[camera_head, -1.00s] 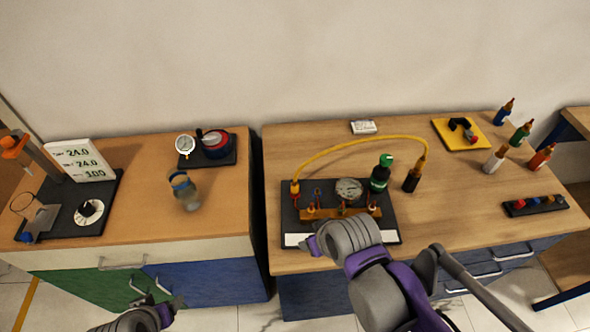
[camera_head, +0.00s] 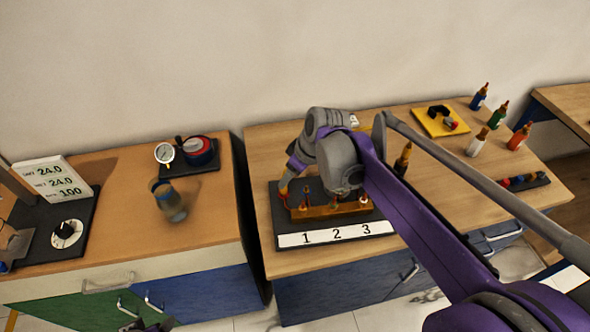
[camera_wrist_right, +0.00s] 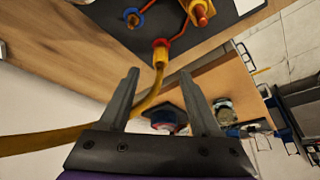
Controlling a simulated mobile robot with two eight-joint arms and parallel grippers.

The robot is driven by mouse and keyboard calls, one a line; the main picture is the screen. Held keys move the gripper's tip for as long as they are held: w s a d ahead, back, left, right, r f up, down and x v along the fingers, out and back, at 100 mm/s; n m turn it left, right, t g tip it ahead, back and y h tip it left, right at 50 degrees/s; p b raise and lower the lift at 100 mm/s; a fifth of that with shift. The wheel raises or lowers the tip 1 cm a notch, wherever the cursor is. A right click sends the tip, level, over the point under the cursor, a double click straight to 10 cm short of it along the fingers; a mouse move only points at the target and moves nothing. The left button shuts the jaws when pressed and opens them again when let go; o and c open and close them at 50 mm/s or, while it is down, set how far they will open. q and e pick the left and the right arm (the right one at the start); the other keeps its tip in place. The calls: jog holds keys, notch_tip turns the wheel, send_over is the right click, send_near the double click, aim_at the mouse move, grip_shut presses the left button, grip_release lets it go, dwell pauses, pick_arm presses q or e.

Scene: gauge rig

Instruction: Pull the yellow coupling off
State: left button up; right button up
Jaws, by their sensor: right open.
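The yellow coupling (camera_wrist_right: 161,56) shows in the right wrist view, with a red ring at its far end, at the edge of the dark rig board (camera_wrist_right: 205,15). A yellow hose (camera_wrist_right: 148,100) runs from it back between my fingers and off to the left. My right gripper (camera_wrist_right: 159,76) is open, with the coupling just beyond and between its fingertips, not clamped. My left gripper (camera_head: 148,326) is barely in view at the bottom edge.
A brass manifold (camera_head: 330,209) stands on the board behind a strip marked 1, 2, 3 (camera_head: 337,234). A dark bottle (camera_head: 403,160) stands right of my arm. A yellow tray (camera_head: 440,121) and several bottles are farther right. A gap separates the two benches.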

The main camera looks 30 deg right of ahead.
jog(key=x, duration=0.7)
jog(key=shift+a+f, duration=0.1)
jog(key=shift+f, duration=0.1)
grip_shut()
dwell(0.4)
